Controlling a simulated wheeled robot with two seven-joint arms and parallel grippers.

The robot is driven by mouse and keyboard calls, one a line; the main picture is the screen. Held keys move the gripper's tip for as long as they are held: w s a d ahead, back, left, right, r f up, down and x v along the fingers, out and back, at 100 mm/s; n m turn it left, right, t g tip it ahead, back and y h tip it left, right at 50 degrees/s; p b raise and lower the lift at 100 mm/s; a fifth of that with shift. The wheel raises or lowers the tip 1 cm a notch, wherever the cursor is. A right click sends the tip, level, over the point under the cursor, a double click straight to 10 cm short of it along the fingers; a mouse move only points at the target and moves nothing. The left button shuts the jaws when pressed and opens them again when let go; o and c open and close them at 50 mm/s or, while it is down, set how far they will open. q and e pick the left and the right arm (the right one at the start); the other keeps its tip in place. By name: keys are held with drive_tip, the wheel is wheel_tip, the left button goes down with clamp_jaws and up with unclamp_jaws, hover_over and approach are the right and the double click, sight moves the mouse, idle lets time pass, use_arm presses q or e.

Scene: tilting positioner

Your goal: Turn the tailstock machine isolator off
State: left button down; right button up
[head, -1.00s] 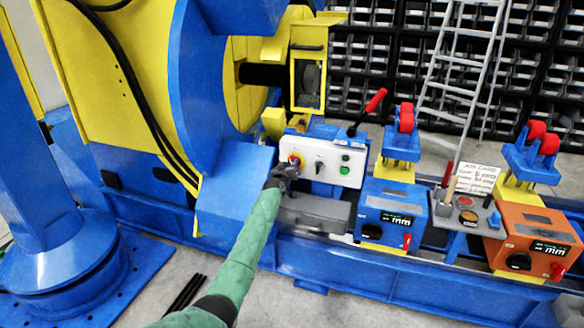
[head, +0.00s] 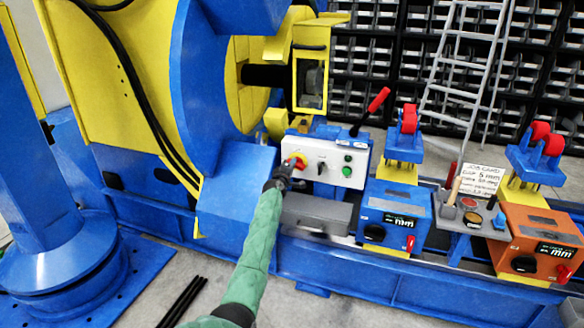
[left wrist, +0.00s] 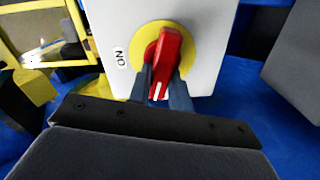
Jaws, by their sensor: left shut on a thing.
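The tailstock machine isolator is a red rotary handle (left wrist: 165,62) on a yellow round plate (left wrist: 187,38), fixed to a white control box (head: 327,158). In the left wrist view an "ON" label stands left of the plate, and the handle is close to upright, tilted slightly. My left gripper (left wrist: 164,84) is shut on the red handle, one dark finger on each side. In the head view my left gripper (head: 284,175) is at the box's left end and partly covers the isolator. My right gripper is not in view.
The box also carries a black selector (head: 321,168) and green buttons (head: 347,171). A red-handled lever (head: 377,101) rises behind it. A grey block (head: 315,213) lies below the box. Blue (head: 393,214) and orange (head: 538,243) units stand to the right.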

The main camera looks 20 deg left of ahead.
use_arm(q)
drive_tip(key=shift+f+n, duration=0.2)
drive_tip(key=shift+n, duration=1.3)
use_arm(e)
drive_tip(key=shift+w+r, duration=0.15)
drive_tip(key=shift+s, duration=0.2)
use_arm(q)
drive_tip(key=c, duration=1.3)
unclamp_jaws()
drive_tip(key=shift+a, duration=0.1)
drive_tip(key=shift+s, duration=0.1)
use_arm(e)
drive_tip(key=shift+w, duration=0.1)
use_arm(q)
drive_tip(key=shift+s+a+p, duration=0.1)
drive_tip(key=shift+s+p, duration=0.25)
drive_tip(key=shift+s, duration=3.45)
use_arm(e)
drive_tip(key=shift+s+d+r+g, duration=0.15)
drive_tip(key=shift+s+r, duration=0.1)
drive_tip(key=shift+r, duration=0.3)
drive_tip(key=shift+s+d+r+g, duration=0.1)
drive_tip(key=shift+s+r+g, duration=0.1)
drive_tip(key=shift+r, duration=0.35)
